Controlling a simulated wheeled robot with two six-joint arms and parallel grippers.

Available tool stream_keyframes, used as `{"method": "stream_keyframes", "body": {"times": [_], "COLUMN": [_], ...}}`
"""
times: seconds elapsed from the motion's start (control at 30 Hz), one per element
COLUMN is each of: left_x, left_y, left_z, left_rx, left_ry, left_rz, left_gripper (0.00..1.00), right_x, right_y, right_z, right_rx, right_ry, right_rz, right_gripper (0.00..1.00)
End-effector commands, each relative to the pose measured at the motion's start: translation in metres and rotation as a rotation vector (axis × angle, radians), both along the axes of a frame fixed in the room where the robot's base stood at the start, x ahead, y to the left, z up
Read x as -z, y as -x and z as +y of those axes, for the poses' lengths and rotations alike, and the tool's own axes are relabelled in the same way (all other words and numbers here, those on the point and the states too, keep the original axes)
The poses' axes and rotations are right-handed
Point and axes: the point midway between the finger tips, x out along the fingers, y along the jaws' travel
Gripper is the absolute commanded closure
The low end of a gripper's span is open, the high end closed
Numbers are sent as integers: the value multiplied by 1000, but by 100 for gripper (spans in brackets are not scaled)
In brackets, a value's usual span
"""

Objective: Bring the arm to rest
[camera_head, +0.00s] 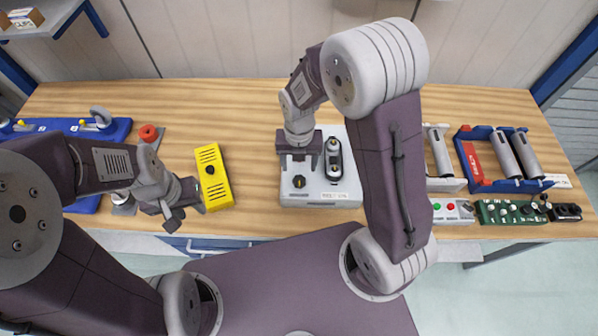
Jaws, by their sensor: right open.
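My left gripper (186,208) is over the front edge of the wooden table (240,110), just left of a yellow box with a black button (212,177). Its two fingers look apart, with nothing seen between them. My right gripper (299,160) points down over the grey device (320,195) at the table's middle. Its fingers are open above the device's left part, near a black knob. A dark oval part (333,158) lies on the device's right side. I cannot tell whether the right fingers touch the device.
A blue board with yellow parts (95,128) and a red round knob (148,132) are at the left. A blue rack with grey cylinders (500,160), a green panel (510,212) and a button box (452,211) are at the right. The table's back strip is clear.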

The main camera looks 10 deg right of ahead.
Motion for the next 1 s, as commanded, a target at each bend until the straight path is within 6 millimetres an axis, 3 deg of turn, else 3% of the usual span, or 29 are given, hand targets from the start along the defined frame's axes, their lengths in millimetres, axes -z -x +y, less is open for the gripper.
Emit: {"method": "stream_keyframes", "body": {"times": [0.13, 0.6, 0.7, 0.77, 0.8, 1.0], "left_x": [1, 2, 18, 33, 44, 54], "left_y": [0, 0, 0, 0, 0, 0], "left_z": [0, 0, 0, 0, 0, 0], "left_rx": [0, 0, 0, 0, 0, 0], "left_ry": [0, 0, 0, 0, 0, 0], "left_rz": [0, 0, 0, 0, 0, 0], "left_gripper": [64, 64, 64, 64, 64, 64], "right_x": [-8, -7, -4, -4, -2, 0], "right_y": [0, 0, -9, -4, 6, 41], "right_z": [0, -1, -11, -27, -39, -61], "right_rx": [0, 1, 41, 86, 190, 987], "right_ry": [0, 0, -8, -14, -21, -70], "right_rz": [0, 1, -38, -67, -82, -94], "right_gripper": [39, 39, 39, 39, 39, 39]}}
